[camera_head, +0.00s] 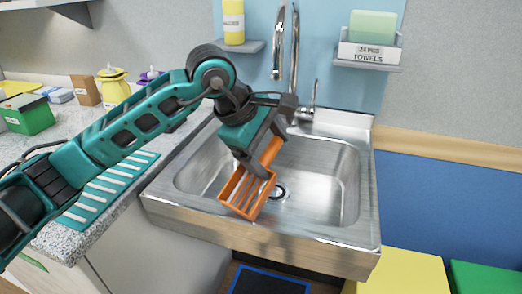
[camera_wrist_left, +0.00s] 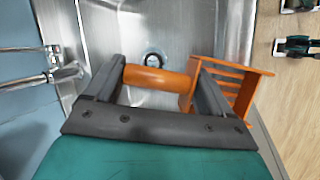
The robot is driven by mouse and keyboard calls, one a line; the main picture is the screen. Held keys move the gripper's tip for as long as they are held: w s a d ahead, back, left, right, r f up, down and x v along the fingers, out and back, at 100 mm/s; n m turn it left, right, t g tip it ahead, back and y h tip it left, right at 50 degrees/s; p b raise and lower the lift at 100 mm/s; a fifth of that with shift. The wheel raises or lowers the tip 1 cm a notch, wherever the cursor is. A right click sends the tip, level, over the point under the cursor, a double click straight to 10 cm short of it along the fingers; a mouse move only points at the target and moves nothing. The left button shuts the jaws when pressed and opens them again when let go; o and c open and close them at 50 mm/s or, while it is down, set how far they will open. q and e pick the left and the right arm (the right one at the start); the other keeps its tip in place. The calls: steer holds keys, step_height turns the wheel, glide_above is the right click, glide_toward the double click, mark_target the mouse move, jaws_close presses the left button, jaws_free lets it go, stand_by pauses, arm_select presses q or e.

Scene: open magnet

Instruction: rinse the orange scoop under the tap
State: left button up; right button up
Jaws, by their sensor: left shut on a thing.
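The orange scoop (camera_head: 247,192) has a slotted head and a round handle. My left gripper (camera_head: 268,140) is shut on the scoop and holds it over the steel sink (camera_head: 343,190), with the slotted head toward the sink's front edge. In the left wrist view the scoop's handle (camera_wrist_left: 152,78) lies between my left gripper's fingers (camera_wrist_left: 155,85), with the head at the right. The tap (camera_head: 279,55) rises behind the sink with its curved spout above the basin. I see no water running. My right gripper is not in view.
A yellow bottle (camera_head: 233,22) stands on a small shelf left of the tap. A towel box (camera_head: 370,52) sits on a shelf at the right. A teal drying mat (camera_head: 110,190) and a green box (camera_head: 28,115) are on the left counter.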

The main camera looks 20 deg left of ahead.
arm_select(q)
steer(key=s+r+p, duration=0.1)
steer(key=s+r, duration=0.3)
steer(key=s, duration=0.1)
steer(key=shift+d, duration=0.2)
stand_by(0.5)
stand_by(0.3)
